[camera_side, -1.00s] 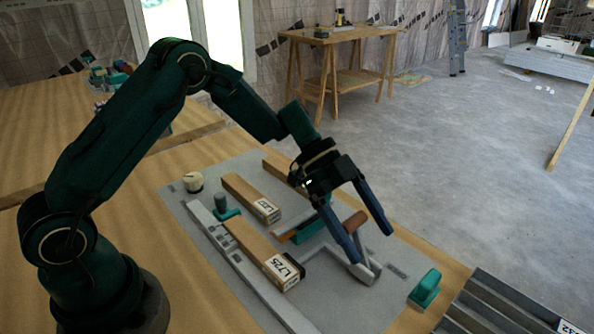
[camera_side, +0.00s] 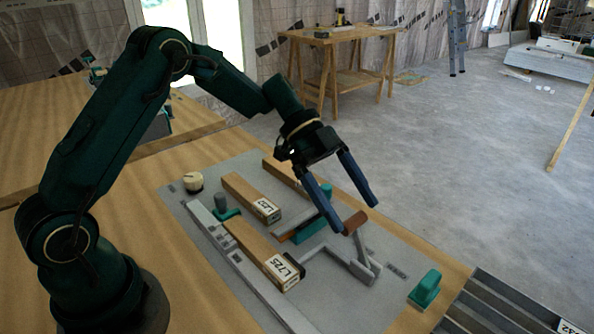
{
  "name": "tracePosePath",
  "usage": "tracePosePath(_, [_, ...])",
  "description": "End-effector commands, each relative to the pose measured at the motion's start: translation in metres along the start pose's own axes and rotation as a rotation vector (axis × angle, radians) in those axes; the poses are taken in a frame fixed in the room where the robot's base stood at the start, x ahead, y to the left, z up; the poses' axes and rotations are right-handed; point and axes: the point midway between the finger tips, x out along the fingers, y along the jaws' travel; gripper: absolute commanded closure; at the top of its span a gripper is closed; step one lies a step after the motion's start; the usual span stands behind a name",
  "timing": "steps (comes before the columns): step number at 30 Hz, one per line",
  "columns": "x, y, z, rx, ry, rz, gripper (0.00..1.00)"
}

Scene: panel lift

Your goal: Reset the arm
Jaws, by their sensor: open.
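My gripper (camera_side: 355,217) has two blue fingers spread apart with nothing between them. It hangs above the grey mat (camera_side: 330,300), and its fingertips show above and beside the brown handle (camera_side: 355,222) of a grey metal lever (camera_side: 363,262). I cannot tell whether a finger touches the handle. My arm reaches over from the left, bent at the elbow.
Wooden blocks, one labelled L725 (camera_side: 262,255) and one labelled L57 (camera_side: 250,197), lie on the mat. A long grey bar (camera_side: 240,262) lies along them. A teal block (camera_side: 425,288) sits at the right. Grey metal profiles (camera_side: 510,310) lie at lower right.

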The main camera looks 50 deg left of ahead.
Motion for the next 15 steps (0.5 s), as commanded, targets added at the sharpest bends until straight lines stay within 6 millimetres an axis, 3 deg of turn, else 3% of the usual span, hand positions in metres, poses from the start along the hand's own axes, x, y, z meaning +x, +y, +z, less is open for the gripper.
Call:
tracePosePath(5, [-0.019, 0.002, -0.034, 0.100, -0.025, -0.046, 0.10])
tracePosePath(9, [-0.038, 0.025, -0.064, 0.169, -0.103, -0.073, 0.10])
tracePosePath(15, [-0.057, 0.068, -0.083, 0.078, -0.245, -0.132, 0.10])
